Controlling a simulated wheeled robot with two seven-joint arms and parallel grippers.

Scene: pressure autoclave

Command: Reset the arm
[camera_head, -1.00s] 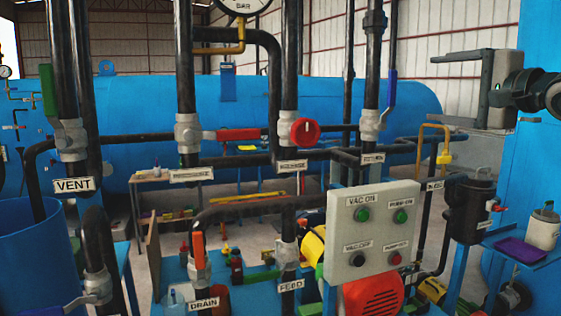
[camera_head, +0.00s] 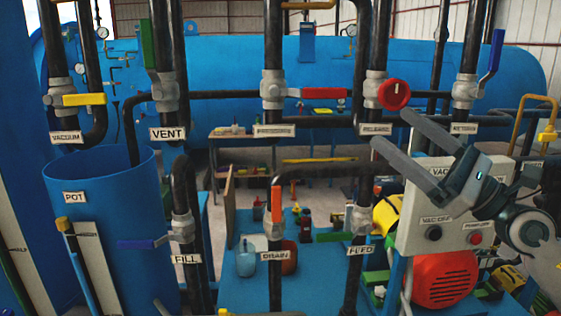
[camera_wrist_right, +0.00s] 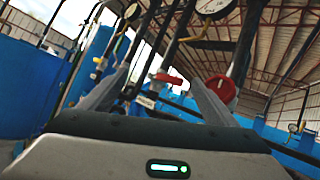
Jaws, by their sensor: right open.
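My right gripper (camera_head: 392,148) comes in from the right in the head view. Its two grey fingers point up and left and stand apart with nothing between them. It hangs in front of the upper part of the grey control box (camera_head: 410,236) and hides some of its buttons and labels. In the right wrist view, the fingers (camera_wrist_right: 160,90) spread on both sides, and the red round release knob (camera_wrist_right: 221,90) shows beyond the right finger. That knob also shows in the head view (camera_head: 394,94), above and apart from the fingers. My left gripper is not in view.
Vertical black pipes carry a yellow vacuum handle (camera_head: 84,99), a green vent handle (camera_head: 147,45), a red handle (camera_head: 324,93) and a blue return handle (camera_head: 497,50). A blue pot (camera_head: 110,215) stands at left. The large blue tank (camera_head: 230,75) lies behind.

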